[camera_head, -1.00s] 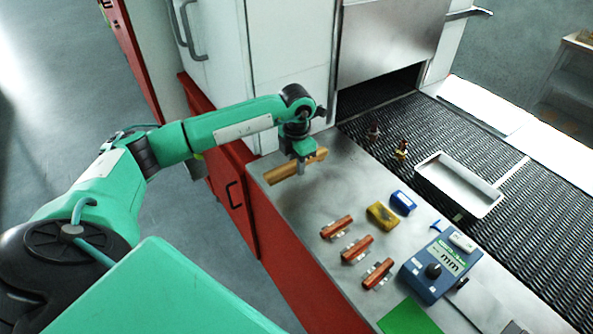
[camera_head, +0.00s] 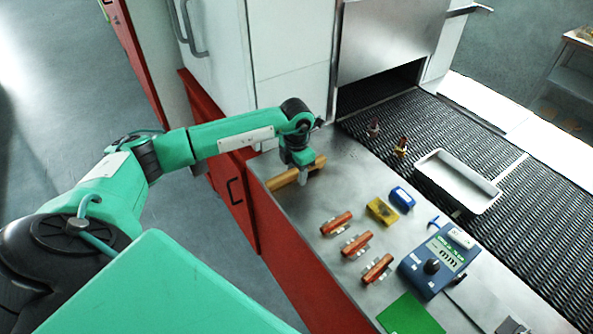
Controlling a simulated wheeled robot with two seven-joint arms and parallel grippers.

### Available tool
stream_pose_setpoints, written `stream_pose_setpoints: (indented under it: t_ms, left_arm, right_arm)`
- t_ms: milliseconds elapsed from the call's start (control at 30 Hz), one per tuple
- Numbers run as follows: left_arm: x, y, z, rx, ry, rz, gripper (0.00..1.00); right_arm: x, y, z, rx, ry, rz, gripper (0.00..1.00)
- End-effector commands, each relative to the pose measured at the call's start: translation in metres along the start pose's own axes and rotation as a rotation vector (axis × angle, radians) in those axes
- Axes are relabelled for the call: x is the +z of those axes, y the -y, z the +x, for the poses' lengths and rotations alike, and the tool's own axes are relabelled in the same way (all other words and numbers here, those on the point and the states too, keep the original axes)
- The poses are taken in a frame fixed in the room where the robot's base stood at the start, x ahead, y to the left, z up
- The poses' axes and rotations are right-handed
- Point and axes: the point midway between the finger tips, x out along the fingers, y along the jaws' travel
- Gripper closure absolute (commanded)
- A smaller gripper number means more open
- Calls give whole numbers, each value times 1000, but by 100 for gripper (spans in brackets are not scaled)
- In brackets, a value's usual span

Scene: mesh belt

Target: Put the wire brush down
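The wire brush (camera_head: 281,181) shows as a long tan wooden bar at the back left end of the steel bench (camera_head: 335,185), near its left edge. My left gripper (camera_head: 303,177) points down over it, shut on it around the middle. The fingers hide part of the bar, and its bristles cannot be made out. The brush is at or just above the bench top; I cannot tell whether it touches. My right gripper is not in view.
Several red parts with metal ends, such as this one (camera_head: 336,223), a yellow block (camera_head: 382,211), a blue block (camera_head: 402,198) and a blue meter (camera_head: 433,266) lie nearer on the bench. A metal tray (camera_head: 457,182) sits on the dark mesh belt (camera_head: 430,130).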

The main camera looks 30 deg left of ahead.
Motion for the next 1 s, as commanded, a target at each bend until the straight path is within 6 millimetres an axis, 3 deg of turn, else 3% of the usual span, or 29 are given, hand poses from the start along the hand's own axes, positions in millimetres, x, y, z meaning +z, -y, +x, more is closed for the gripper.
stream_pose_setpoints:
  t_ms: [167,267,333,700,1000]
  left_arm:
    - [-1,2,3,-3,-6,3,53]
    - [-1,3,-2,-4,-6,3,53]
    - [0,2,-7,-2,-2,3,53]
    - [1,1,-89,0,1,2,53]
    - [0,1,-122,-1,-2,2,53]
  right_arm:
    - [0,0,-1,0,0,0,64]
    - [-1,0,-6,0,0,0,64]
    - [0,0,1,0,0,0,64]
    - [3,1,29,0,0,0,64]
    - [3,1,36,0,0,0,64]
